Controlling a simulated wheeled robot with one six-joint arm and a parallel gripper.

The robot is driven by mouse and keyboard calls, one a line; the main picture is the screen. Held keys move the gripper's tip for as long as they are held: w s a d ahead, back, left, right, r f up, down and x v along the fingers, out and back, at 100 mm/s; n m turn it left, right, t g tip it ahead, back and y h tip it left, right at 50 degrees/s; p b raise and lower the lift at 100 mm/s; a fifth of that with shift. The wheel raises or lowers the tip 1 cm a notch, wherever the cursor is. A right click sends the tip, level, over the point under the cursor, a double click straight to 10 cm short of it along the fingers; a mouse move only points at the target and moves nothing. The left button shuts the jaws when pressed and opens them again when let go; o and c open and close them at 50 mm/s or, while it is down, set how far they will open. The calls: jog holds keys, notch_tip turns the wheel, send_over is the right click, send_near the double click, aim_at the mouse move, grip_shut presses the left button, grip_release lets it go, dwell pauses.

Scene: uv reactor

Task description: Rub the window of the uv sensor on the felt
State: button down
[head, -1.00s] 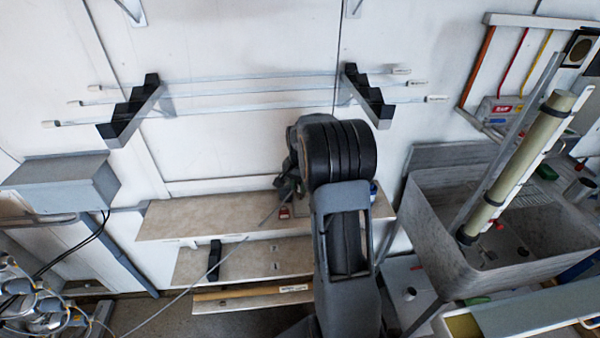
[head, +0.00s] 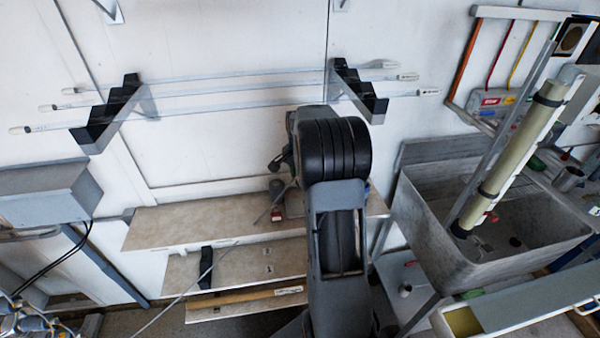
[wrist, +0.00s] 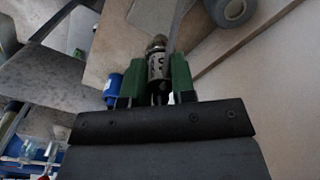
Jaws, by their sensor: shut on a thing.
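In the wrist view, my gripper (wrist: 157,88) has green fingers shut on a silvery cylinder with dark markings, which I take to be the uv sensor (wrist: 158,66). Its narrower rounded end points away from the gripper. I cannot make out its window. A flat grey patch (wrist: 152,14) lies beyond it at the top and may be the felt; I cannot tell for sure. The sensor appears apart from it. In the head view my arm hides the fingers and the sensor.
A beige bench (head: 160,228) runs along the wall, mostly clear on its left; a small red object (head: 278,214) sits on it. A grey roll (wrist: 236,10) and a blue object (wrist: 113,88) are near the gripper. A sink (head: 440,215) stands right. Rods (head: 240,89) hang above.

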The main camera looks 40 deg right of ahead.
jog(key=shift+f+b, duration=2.4)
jog(key=shift+f, duration=1.45)
jog(key=shift+f+b, duration=0.3)
jog(key=shift+f, duration=0.3)
jog(key=shift+d, duration=0.2)
jog(key=shift+s+d, duration=0.45)
jog(key=shift+d, duration=0.35)
jog(key=shift+a, duration=0.2)
jog(key=shift+w+a+f, duration=0.1)
jog(key=shift+w+a, duration=0.35)
jog(key=shift+a, duration=0.45)
jog(key=shift+w+a, duration=0.4)
jog(key=shift+a, duration=0.45)
jog(key=shift+d, duration=0.15)
